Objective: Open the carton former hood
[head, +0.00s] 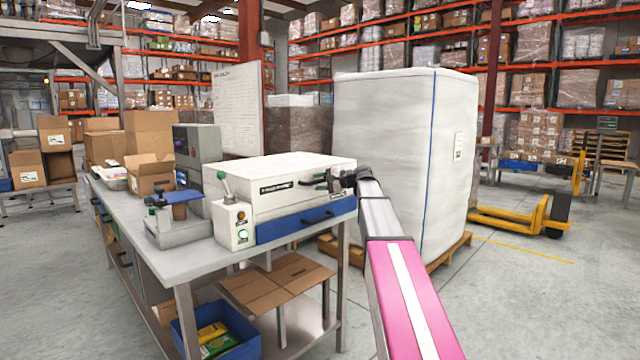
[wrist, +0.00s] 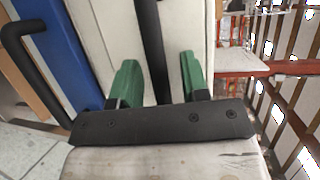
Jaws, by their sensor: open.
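The carton former (head: 300,200) is a white machine with a blue drawer front (head: 305,219) at the right end of the bench. Its white hood (head: 285,167) lies flat and looks closed. A black bar handle (head: 313,183) is on the hood's front, partly hidden by my gripper (head: 343,181). In the wrist view, my gripper (wrist: 158,78) is open, its green fingers on either side of the black handle (wrist: 151,35). I cannot tell whether either finger touches it. The blue drawer front (wrist: 55,50) is to the left there, with its own black handle (wrist: 22,75).
A control box (head: 236,225) with a green-knobbed lever stands at the machine's left. A grey bench (head: 150,235) holds cartons (head: 150,130) and a small blue-topped device (head: 172,215). A tall wrapped pallet load (head: 400,150) stands close behind my arm.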

